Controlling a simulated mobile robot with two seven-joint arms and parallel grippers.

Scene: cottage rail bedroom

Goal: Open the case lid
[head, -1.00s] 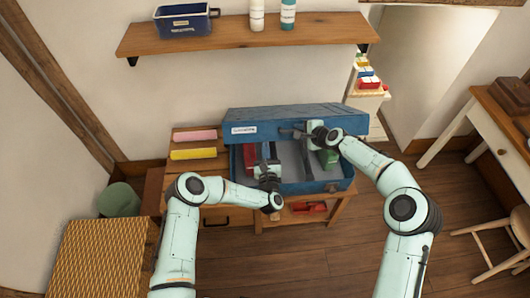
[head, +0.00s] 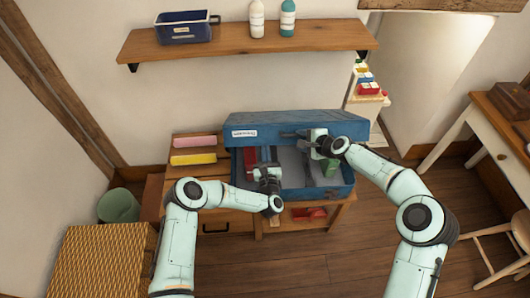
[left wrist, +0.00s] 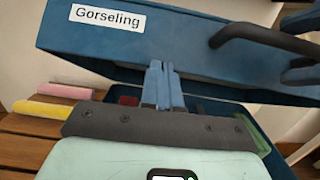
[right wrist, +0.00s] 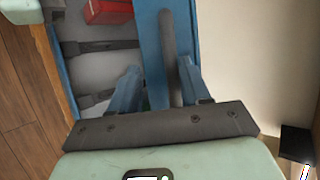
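The blue case (head: 318,191) stands on the wooden table with its lid (head: 275,126) raised, so the inside shows. The lid carries a white label reading "Gorseling" (left wrist: 107,17) and a dark handle (left wrist: 262,38). My right gripper (head: 303,137) is at the lid's front. In the right wrist view its fingers (right wrist: 158,82) are apart on either side of the handle (right wrist: 168,45), with a gap showing. My left gripper (head: 264,172) is over the front of the case opening; in the left wrist view its fingers (left wrist: 162,82) are together with nothing between them.
Red (right wrist: 108,10) and green (head: 330,168) things lie inside the case. Pink (head: 195,141) and yellow (head: 193,158) blocks lie on the table (head: 190,175) at left. A shelf (head: 240,42) hangs above; a stool (head: 490,240) stands at right.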

